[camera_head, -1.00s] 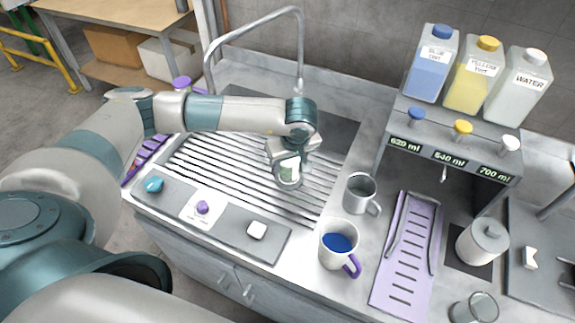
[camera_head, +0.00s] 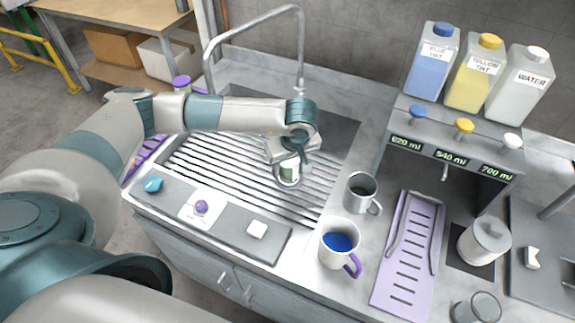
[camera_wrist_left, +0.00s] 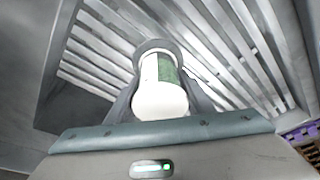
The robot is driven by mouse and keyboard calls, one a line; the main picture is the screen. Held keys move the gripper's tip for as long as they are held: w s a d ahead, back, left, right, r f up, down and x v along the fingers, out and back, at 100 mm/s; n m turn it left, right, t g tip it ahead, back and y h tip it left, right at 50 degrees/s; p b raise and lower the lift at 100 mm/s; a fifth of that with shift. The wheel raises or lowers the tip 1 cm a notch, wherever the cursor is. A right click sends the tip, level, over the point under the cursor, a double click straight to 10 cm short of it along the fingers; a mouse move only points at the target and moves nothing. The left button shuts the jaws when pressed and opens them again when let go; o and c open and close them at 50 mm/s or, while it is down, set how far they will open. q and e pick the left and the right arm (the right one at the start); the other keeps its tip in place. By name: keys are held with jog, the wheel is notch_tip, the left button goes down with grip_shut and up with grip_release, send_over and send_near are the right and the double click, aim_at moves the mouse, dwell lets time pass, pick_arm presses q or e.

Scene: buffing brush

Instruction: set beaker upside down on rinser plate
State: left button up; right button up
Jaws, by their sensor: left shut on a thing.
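My left gripper (camera_head: 289,172) is shut on a small white and green cylinder (camera_wrist_left: 160,88) and holds it over the slatted drainer (camera_head: 225,165) of the sink. In the left wrist view the cylinder sits between the fingers, its rounded white end towards the camera. Whether it touches the slats, and whether it is the beaker, I cannot tell. A clear glass beaker (camera_head: 477,307) stands at the lower right, cut by the picture's edge. A purple slotted plate (camera_head: 408,262) lies on the counter. My right gripper is not in view.
A grey mug (camera_head: 360,192) and a white mug (camera_head: 339,243) with blue liquid stand right of the drainer. A tall faucet (camera_head: 299,50) arches behind. A dispenser (camera_head: 455,150) with three bottles stands at right. A panel (camera_head: 225,228) with buttons runs along the front.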

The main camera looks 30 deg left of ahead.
pick_arm(q)
jog(key=shift+f, duration=0.2)
jog(key=o, duration=1.1)
jog(key=shift+o, duration=0.2)
jog(key=shift+r, duration=0.1)
jog(key=shift+b+v, duration=0.6)
jog(key=shift+v, duration=0.3)
jog(key=b+v, duration=0.4)
jog(key=v, duration=1.1)
jog(key=shift+r, duration=0.25)
jog(key=shift+s+d, duration=0.1)
jog(key=shift+f, duration=0.1)
